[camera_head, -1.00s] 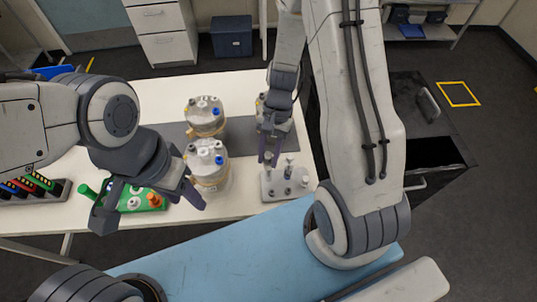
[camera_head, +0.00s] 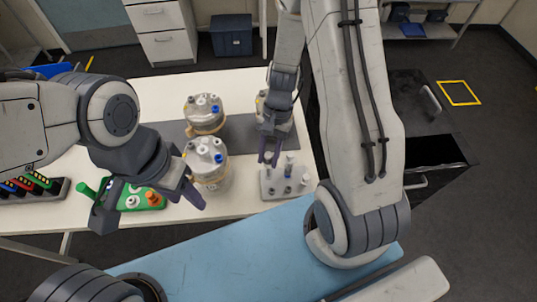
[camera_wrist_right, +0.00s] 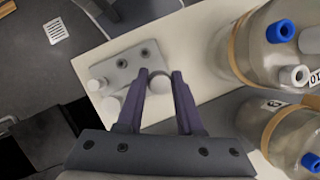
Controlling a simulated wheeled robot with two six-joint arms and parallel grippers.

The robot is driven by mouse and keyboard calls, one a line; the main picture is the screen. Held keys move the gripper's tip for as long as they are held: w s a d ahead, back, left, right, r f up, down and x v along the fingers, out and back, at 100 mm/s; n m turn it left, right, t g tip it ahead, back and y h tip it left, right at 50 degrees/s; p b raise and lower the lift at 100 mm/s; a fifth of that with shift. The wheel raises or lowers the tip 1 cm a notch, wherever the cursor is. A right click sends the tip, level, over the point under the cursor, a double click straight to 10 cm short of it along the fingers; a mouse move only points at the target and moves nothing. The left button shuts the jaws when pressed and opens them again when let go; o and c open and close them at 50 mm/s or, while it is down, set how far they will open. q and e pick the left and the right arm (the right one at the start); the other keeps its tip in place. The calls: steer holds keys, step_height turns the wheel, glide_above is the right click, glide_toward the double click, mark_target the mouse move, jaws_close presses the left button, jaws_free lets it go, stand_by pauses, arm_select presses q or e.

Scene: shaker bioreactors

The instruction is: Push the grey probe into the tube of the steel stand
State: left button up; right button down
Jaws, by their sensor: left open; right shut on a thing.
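The steel stand (camera_head: 298,191) is a small grey block with upright posts and holes, near the right front corner of the white table. My right gripper (camera_head: 269,161) is over its back left part, pointing down. In the right wrist view, my right gripper (camera_wrist_right: 158,78) is closed around a pale grey round-topped piece (camera_wrist_right: 160,84), which seems to be the grey probe. Its lower end is hidden, so I cannot tell whether it is in the tube. The stand (camera_wrist_right: 126,62) lies beyond the fingertips. My left gripper (camera_head: 150,214) is open and empty, near the table's front edge.
A blue surface (camera_head: 230,250) is in front.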

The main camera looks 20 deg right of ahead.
steer(key=shift+c, duration=2.3)
jaws_free()
steer(key=b+v, duration=0.1)
steer(key=v, duration=0.9)
steer(key=shift+r, duration=0.3)
steer(key=s+a+r+n+t+h+b, duration=0.1)
steer(key=s+a+r+n, duration=0.2)
steer(key=s+a+n, duration=0.3)
steer(key=s+a+r+n+t+h, duration=0.1)
steer(key=s+a+r+n+t, duration=0.1)
steer(key=s+a+n, duration=0.5)
steer(key=s+r+n, duration=0.1)
steer(key=s+n, duration=0.1)
steer(key=n, duration=0.1)
steer(key=shift+s+a+b, duration=0.2)
steer(key=shift+a+b, duration=0.1)
steer(key=shift+b, duration=0.1)
